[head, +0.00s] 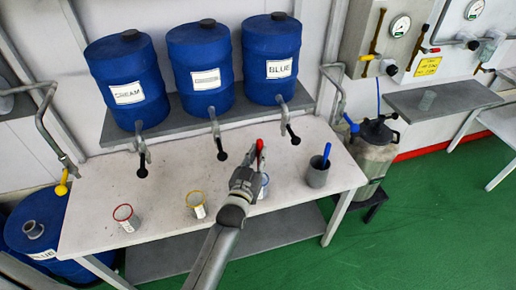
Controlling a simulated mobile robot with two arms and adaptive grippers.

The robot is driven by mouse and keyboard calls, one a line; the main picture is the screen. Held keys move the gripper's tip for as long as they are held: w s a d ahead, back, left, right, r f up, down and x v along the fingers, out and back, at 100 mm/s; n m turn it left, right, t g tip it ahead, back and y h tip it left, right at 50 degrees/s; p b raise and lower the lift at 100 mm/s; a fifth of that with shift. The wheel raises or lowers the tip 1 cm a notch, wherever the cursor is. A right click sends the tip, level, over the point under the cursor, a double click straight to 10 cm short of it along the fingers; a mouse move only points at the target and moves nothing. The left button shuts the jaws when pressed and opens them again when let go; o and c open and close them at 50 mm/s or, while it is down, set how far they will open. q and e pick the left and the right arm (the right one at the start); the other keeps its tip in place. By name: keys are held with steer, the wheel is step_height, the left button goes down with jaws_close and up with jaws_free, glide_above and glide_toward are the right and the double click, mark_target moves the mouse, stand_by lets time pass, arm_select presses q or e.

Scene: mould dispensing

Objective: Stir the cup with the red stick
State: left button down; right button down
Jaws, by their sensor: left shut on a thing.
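My left gripper (252,163) is over the right half of the white table. It is shut on the red stick (260,145), whose red end shows above the fingers. The lower part of the stick is hidden by the gripper. A cup with a blue rim (264,186) stands just beside and partly behind the gripper. I cannot tell whether the stick is inside it. A cup with a yellow rim (197,204) and a cup with a red rim (125,217) stand further left near the front edge. My right gripper is not in view.
A dark grey holder (317,174) with a blue stick (326,153) stands on the right of the table (165,180). Three blue barrels (203,65) sit on a shelf behind, their taps (216,130) hanging over the table. A metal sprayer tank (374,155) stands at right.

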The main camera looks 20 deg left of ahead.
arm_select(q)
steer(key=s+d, duration=0.3)
steer(key=s, duration=0.7)
steer(key=shift+w+d, duration=0.1)
stand_by(0.4)
